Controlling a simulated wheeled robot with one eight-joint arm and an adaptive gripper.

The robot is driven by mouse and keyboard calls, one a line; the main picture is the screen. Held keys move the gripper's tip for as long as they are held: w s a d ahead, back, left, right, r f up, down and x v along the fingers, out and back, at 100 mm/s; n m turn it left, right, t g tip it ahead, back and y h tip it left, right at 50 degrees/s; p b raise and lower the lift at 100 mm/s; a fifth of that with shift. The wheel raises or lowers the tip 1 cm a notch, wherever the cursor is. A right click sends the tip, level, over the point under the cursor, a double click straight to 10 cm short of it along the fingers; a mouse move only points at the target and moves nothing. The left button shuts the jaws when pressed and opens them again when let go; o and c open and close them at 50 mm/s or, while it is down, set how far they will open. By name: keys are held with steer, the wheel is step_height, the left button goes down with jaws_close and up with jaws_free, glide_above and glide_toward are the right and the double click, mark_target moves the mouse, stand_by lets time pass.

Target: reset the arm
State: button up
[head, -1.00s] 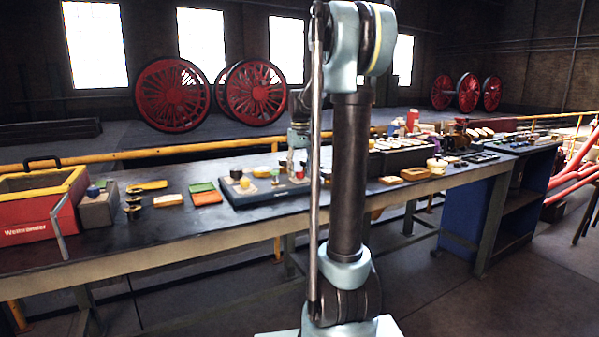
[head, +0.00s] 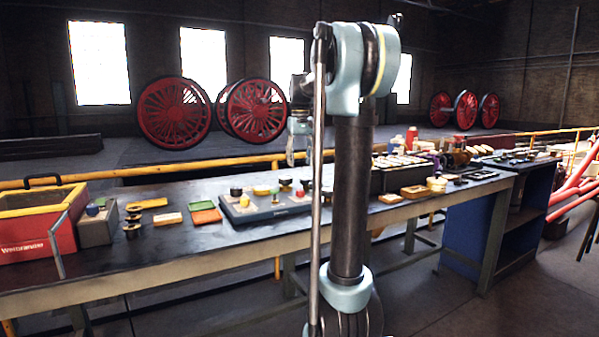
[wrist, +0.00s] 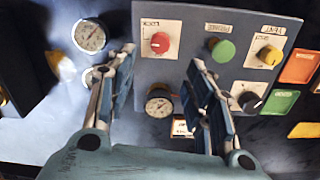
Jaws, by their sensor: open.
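My gripper (head: 298,150) hangs above the workbench (head: 150,262) in the head view, partly behind my own arm. It is raised clear of the control board (head: 262,210), which carries knobs and gauges. In the wrist view my gripper (wrist: 163,98) has its two fingers spread wide with nothing between them.
A red toolbox (head: 35,238) stands at the bench's left end. Orange (head: 206,217) and green (head: 202,205) trays lie left of the board. A dark case (head: 400,175) with several pale items stands to the right. The space above the bench is free.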

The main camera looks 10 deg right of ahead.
steer(key=shift+r, duration=0.4)
steer(key=shift+m+t, duration=0.3)
steer(key=shift+t, duration=0.2)
steer(key=s+f, duration=0.3)
steer(key=s, duration=0.3)
steer(key=s+f, duration=0.4)
steer(key=s, duration=0.2)
steer(key=s+f, duration=0.3)
steer(key=s, duration=0.4)
steer(key=shift+f, duration=0.2)
steer(key=s+f+t, duration=0.1)
steer(key=s+f, duration=1.5)
steer(key=f, duration=0.2)
steer(key=shift+f+m, duration=0.4)
